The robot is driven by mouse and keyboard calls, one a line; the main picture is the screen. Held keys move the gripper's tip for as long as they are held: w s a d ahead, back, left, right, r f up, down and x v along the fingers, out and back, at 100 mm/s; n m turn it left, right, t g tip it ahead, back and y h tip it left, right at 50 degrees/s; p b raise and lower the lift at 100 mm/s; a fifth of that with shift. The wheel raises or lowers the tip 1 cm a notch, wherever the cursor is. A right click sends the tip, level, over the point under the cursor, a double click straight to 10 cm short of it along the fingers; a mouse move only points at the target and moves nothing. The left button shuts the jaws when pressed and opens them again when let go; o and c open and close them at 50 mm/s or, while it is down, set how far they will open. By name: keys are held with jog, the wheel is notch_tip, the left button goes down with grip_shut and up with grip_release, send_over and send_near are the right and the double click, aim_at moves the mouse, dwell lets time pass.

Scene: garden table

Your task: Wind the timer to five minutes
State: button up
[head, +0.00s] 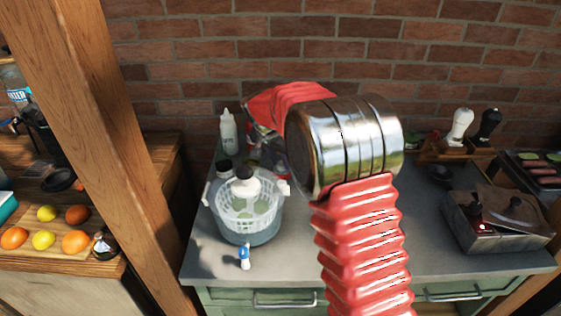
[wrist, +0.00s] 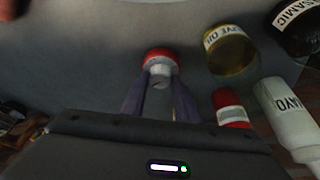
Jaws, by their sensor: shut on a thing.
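In the wrist view, my gripper (wrist: 160,82) is shut, its two fingers on either side of the white part of a small red-and-white round thing (wrist: 157,56). This thing may be the timer; it is dim and small, and I cannot read any dial or minute mark on it. It sits on the grey counter surface. In the head view, my own arm hides the gripper and the held thing.
Close by in the wrist view are an olive oil jar (wrist: 231,50), a red-capped container (wrist: 230,108), a mayo bottle (wrist: 288,115) and a balsamic bottle (wrist: 300,25). The head view shows a white basket (head: 250,212), a small blue-and-white bottle (head: 244,257) and a metal cooker (head: 490,225) on the counter (head: 300,262).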

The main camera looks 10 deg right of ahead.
jog(key=shift+a+m+g, duration=0.1)
jog(key=shift+m+g, duration=0.3)
jog(key=shift+m, duration=0.7)
jog(key=o, duration=1)
jog(key=v, duration=1.3)
jog(key=shift+a+r, duration=0.2)
jog(key=shift+a, duration=0.15)
